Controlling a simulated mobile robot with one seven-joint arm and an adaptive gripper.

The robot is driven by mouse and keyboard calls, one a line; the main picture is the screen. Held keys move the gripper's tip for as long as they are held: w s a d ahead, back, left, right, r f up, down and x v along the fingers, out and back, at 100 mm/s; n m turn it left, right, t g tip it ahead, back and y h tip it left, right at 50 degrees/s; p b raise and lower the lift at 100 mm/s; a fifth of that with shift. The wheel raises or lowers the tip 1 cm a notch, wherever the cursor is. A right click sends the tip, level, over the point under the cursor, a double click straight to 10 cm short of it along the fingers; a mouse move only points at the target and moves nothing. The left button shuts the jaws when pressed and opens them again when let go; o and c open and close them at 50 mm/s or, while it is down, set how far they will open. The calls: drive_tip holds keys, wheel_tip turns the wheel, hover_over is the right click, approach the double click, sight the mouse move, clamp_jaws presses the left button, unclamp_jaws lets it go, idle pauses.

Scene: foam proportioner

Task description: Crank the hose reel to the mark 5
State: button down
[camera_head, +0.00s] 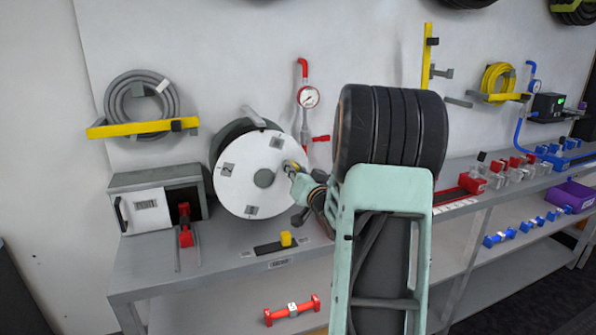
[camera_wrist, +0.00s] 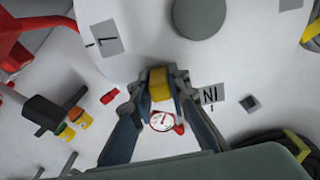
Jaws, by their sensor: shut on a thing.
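The hose reel (camera_head: 240,185) stands on the bench with its round white face toward me and a grey hub (camera_head: 263,178) in the middle. Several grey label plates sit on the face, one at left (camera_head: 227,169) and one at the top (camera_head: 278,143); their numbers are too small to read surely. In the wrist view, the white face (camera_wrist: 150,30) fills the top, with plates at left (camera_wrist: 103,44) and right (camera_wrist: 212,95). My gripper (camera_head: 295,168) is at the face's right edge, its fingers shut on the yellow crank handle (camera_wrist: 160,85). The fingers partly hide the handle.
A black strip with a yellow block (camera_head: 286,239) lies on the bench before the reel. A grey cabinet (camera_head: 155,200) and red clamp (camera_head: 185,225) stand at left. A red pipe with a gauge (camera_head: 308,97) is on the wall behind. My arm hides the bench's middle.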

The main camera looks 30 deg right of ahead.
sight(282, 195)
drive_tip(key=f+m, duration=0.2)
drive_tip(key=m, duration=0.1)
drive_tip(key=f+m+b, duration=0.1)
drive_tip(key=f+m, duration=0.2)
drive_tip(key=m, duration=0.1)
drive_tip(key=f+m, duration=0.2)
drive_tip(key=m, duration=0.1)
drive_tip(key=shift+a+f+m, duration=0.3)
drive_tip(key=shift+f+m, duration=0.1)
drive_tip(key=shift+w+a+f+m+b, duration=0.15)
drive_tip(key=shift+a+f+m, duration=0.35)
drive_tip(key=shift+m, duration=0.4)
drive_tip(key=shift+w+a+f+m+b, duration=0.15)
drive_tip(key=shift+a+f+m, duration=0.25)
drive_tip(key=shift+m, duration=0.5)
drive_tip(key=c, duration=1.8)
unclamp_jaws()
drive_tip(key=shift+c, duration=0.2)
drive_tip(key=shift+s, duration=0.1)
